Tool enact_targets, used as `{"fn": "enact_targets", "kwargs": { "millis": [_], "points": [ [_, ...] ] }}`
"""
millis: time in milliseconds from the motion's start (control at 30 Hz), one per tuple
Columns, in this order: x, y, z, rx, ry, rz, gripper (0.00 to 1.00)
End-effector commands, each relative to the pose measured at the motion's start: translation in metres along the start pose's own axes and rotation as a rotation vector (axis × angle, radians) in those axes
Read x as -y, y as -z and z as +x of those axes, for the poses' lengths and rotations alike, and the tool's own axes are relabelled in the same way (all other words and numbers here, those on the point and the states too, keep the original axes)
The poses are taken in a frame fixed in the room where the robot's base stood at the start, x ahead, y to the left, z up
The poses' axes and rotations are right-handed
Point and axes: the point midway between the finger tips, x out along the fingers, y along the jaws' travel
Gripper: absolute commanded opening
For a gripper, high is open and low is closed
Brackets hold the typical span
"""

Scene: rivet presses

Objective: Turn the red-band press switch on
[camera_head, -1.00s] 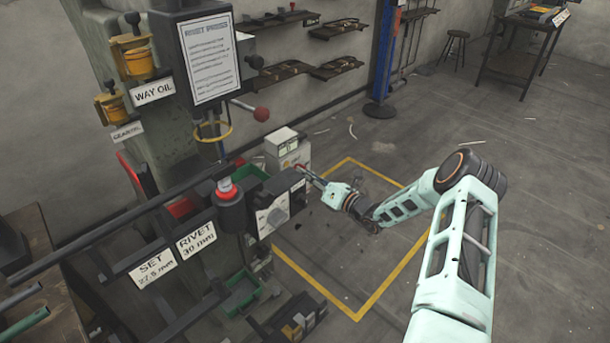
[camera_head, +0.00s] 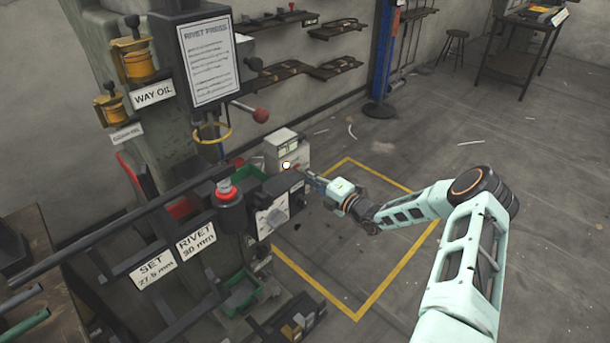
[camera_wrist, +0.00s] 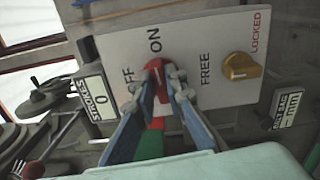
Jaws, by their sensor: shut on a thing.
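A red switch knob (camera_wrist: 157,70) sits below the ON label and beside the partly covered OFF label. My gripper (camera_wrist: 162,88) is shut on this knob, a fingertip on each side. The knob's pale pointer mark seems to lean toward ON, though the fingers partly cover it.
A yellow knob (camera_wrist: 239,66) sits between FREE and LOCKED. The strokes counter (camera_wrist: 97,106) reads 0. A bright round light (camera_head: 286,166) shows near the white box (camera_head: 286,146). A red-topped button (camera_head: 228,190) stands left. Open floor lies right.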

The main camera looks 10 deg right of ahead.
Motion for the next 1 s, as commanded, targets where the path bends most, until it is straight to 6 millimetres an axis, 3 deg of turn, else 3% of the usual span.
{"fn": "enact_targets", "kwargs": {
  "millis": [300, 800, 833, 1000],
  "points": [
    [0.0011, 0.0002, -0.0003, -0.001, 0.001, 0.104, 0.00],
    [0.0013, 0.0004, -0.0003, 0.000, 0.001, 0.121, 0.00],
    [0.0014, 0.0004, -0.0003, 0.000, 0.001, 0.121, 0.14],
    [0.0012, 0.0003, -0.0002, 0.000, 0.001, 0.120, 0.29]
  ]
}}
